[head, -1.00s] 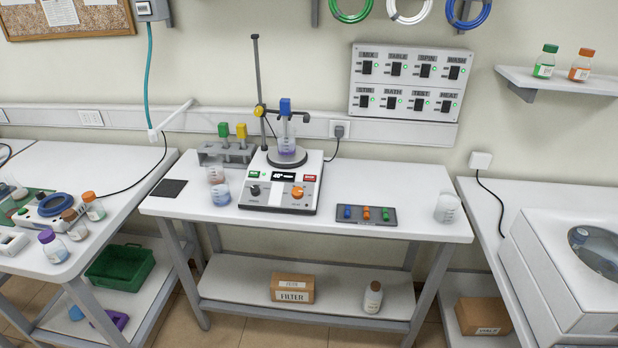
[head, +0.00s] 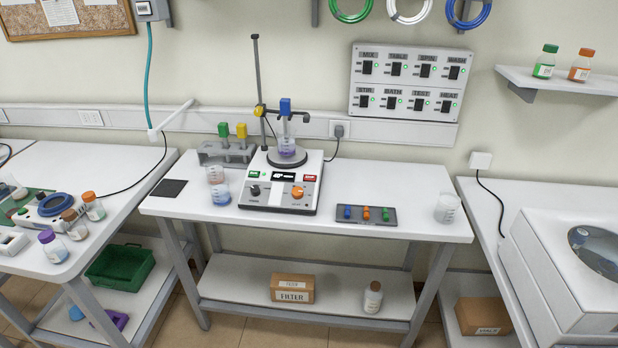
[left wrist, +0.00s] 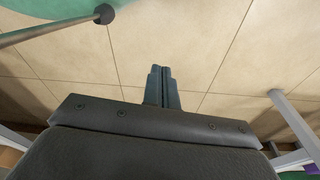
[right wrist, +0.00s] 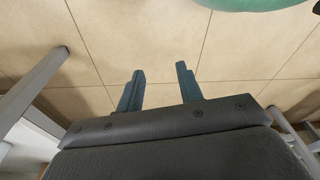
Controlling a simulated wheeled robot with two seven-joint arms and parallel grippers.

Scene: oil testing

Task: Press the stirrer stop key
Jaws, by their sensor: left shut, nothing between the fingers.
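The stirrer (head: 266,202) is a white hotplate unit in the middle of the centre table. Its sloped front has a red key (head: 309,178) at right, a green key (head: 254,175) at left and a dark display (head: 284,177) between them. The key labels are too small to read surely. My left gripper (left wrist: 161,68) is shut and empty over the floor. My right gripper (right wrist: 160,68) is open and empty over the floor. Neither shows in the head view.
A clamp stand (head: 258,80) rises behind the stirrer. Beakers (head: 220,194) stand left of it. A tray with coloured pieces (head: 350,221) and a clear beaker (head: 447,208) are at right. A wall switch panel (head: 410,82) hangs behind. The table front is clear.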

